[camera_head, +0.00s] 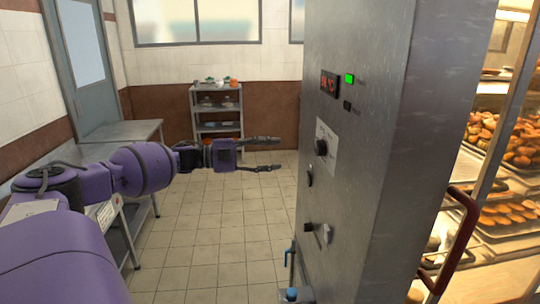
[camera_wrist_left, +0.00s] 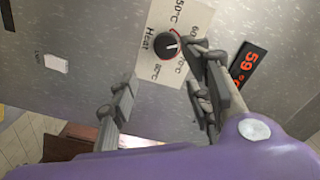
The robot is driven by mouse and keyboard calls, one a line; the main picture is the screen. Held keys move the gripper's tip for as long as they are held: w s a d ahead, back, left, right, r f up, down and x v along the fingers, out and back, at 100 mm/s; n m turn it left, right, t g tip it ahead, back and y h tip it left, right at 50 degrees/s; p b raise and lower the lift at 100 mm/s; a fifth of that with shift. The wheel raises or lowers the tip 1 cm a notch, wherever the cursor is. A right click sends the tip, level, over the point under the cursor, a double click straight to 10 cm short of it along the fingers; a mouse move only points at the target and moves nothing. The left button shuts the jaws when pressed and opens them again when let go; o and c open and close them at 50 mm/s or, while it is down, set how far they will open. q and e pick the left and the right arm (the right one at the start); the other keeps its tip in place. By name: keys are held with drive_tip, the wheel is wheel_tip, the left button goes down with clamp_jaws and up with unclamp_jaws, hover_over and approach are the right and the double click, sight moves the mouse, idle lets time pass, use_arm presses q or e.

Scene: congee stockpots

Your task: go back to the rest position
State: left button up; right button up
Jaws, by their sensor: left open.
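My left arm reaches in from the left in the head view, and its purple gripper (camera_head: 270,154) is open and empty. Its two dark fingers are spread and point right, toward the control face of a tall steel cabinet (camera_head: 395,150). In the left wrist view the open fingers (camera_wrist_left: 165,95) frame the panel with its round black heat dial (camera_wrist_left: 167,45) between and beyond them. The dial also shows in the head view (camera_head: 321,147), right of the fingertips, with a gap between. My right gripper is in neither view.
A red digital display (camera_head: 329,84) and a green light (camera_head: 349,78) sit above the dial. Lit trays of food (camera_head: 515,145) are at right, beside a red handle (camera_head: 458,240). A steel table (camera_head: 120,133) stands at left, a shelf rack (camera_head: 217,105) behind.

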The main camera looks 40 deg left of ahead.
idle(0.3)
use_arm(q)
wheel_tip(320, 180, down, 14)
drive_tip(key=w+d+n+t+y, duration=0.2)
drive_tip(key=w+n+y, duration=0.1)
drive_tip(key=n+y, duration=0.25)
drive_tip(key=s+d+f+n+g+y, duration=0.1)
drive_tip(key=s+d+f+n, duration=0.2)
drive_tip(key=f, duration=0.4)
drive_tip(key=s+d+f+y, duration=0.1)
drive_tip(key=s+d+f, duration=0.25)
drive_tip(key=f, duration=0.25)
drive_tip(key=s+d+f+n+g+y, duration=0.1)
drive_tip(key=s+d+f+n+y, duration=0.15)
drive_tip(key=s+f, duration=0.35)
drive_tip(key=s+d+f+n+g, duration=0.1)
drive_tip(key=s+d+f+n, duration=0.2)
drive_tip(key=s+d, duration=0.3)
drive_tip(key=s+d+f+n+g+y+p, duration=0.1)
drive_tip(key=s+d+f, duration=0.5)
drive_tip(key=s, duration=0.7)
drive_tip(key=s+d+f+n+g+p, duration=0.1)
drive_tip(key=s+d+f+n+g, duration=0.2)
drive_tip(key=s+d, duration=0.5)
wheel_tip(320, 180, down, 2)
drive_tip(key=shift+s+f+n, duration=0.1)
drive_tip(key=shift+s+n, duration=0.55)
drive_tip(key=shift+n, duration=0.25)
